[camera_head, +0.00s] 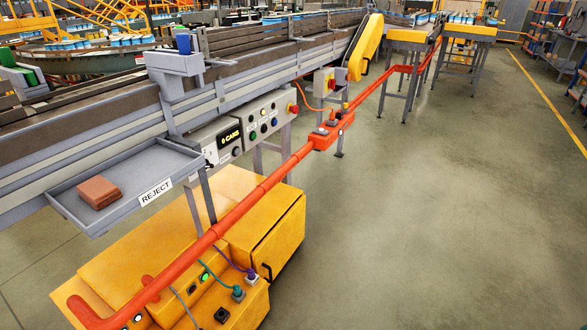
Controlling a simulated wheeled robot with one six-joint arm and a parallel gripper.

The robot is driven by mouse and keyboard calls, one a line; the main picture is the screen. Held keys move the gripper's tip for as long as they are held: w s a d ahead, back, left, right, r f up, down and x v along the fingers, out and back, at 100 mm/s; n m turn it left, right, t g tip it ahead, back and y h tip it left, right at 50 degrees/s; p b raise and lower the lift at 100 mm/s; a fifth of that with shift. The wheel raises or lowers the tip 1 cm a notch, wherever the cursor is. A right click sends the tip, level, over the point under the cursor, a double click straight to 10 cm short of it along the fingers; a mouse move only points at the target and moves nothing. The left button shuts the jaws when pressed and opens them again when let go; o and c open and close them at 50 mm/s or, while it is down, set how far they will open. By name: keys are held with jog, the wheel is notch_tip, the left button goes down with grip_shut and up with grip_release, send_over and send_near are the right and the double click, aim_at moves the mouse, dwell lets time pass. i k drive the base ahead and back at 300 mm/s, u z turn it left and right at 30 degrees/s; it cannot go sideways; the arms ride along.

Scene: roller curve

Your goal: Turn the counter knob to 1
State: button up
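The counter (222,140) is a grey box under the conveyor's side, left of centre. Its dark display (230,138) shows yellow text that seems to read "CAKE" after a character too small to read surely. A small dark round knob (236,152) sits on the box below the display. A white plate with a dark mark (210,153) is at the box's left. I cannot read which number the knob points to. My gripper is not in view.
A button panel (264,117) adjoins the counter on the right. The reject tray (120,215) holds a brown block (99,192). A red-orange rail (230,217) slants across in front, above yellow cabinets (270,235). The floor at right is clear.

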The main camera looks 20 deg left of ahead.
aim_at(208, 165)
jog(key=z, duration=0.2)
jog(key=i, duration=1.15)
jog(key=u, duration=1.5)
jog(key=i, duration=0.75)
jog(key=u, duration=0.5)
jog(key=k, duration=0.4)
jog(key=z, duration=0.25)
